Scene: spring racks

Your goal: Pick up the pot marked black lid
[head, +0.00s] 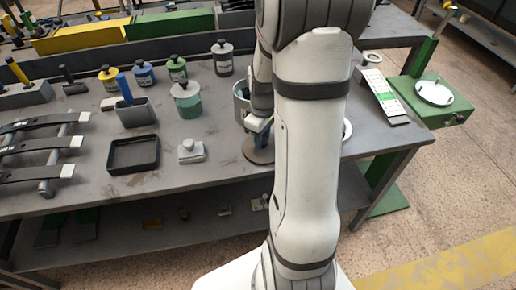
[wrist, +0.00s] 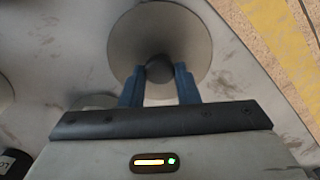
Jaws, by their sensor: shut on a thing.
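My gripper (wrist: 159,80) is shut on the black knob (wrist: 159,69) of a round grey lid (wrist: 185,35), one blue finger on each side of the knob. In the head view the lid (head: 257,152) shows beneath my gripper (head: 258,135), near the table's front; I cannot tell whether it touches the table. An open-topped grey-green pot (head: 240,103) stands just behind, partly hidden by my arm. Small pots with labels stand farther back: a dark grey one (head: 223,60), a green one (head: 177,70), a blue one (head: 145,76) and a yellow one (head: 109,82). Their labels are unreadable.
A teal pot with a grey lid (head: 187,102) stands left of the open pot. A small grey block (head: 191,153), a black tray (head: 133,155), a grey holder (head: 136,113) and a spring rack (head: 45,165) lie farther left. A green stand (head: 432,108) is at right.

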